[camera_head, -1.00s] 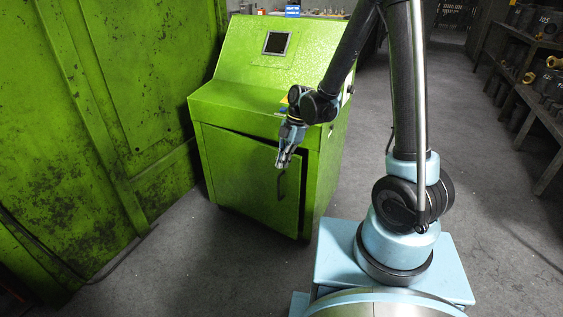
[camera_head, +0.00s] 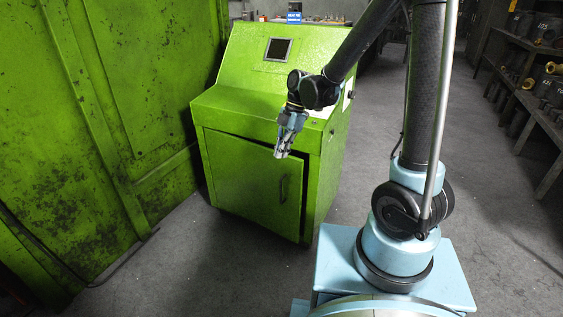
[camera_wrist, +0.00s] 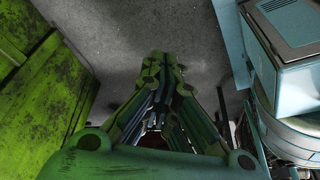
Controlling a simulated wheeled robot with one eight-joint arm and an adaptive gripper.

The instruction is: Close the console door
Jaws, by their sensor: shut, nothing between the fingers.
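The green console (camera_head: 262,110) stands left of centre in the head view, with a dark screen on its sloped top. Its door (camera_head: 240,183) is on the front and slightly ajar: a dark gap runs along the top edge and the right side. The door's handle (camera_head: 284,189) is a dark vertical bar near the right edge. My gripper (camera_head: 281,154) is shut and empty, pointing down in front of the door's top right corner, above the handle. I cannot tell whether it touches the door. In the wrist view, my gripper (camera_wrist: 167,60) has its fingers together over grey floor.
A large green press wall (camera_head: 105,120) stands close on the left. Shelves (camera_head: 540,100) with metal parts line the right. The grey floor (camera_head: 180,255) in front of the console is clear. A small blue sign (camera_head: 294,12) stands behind the console.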

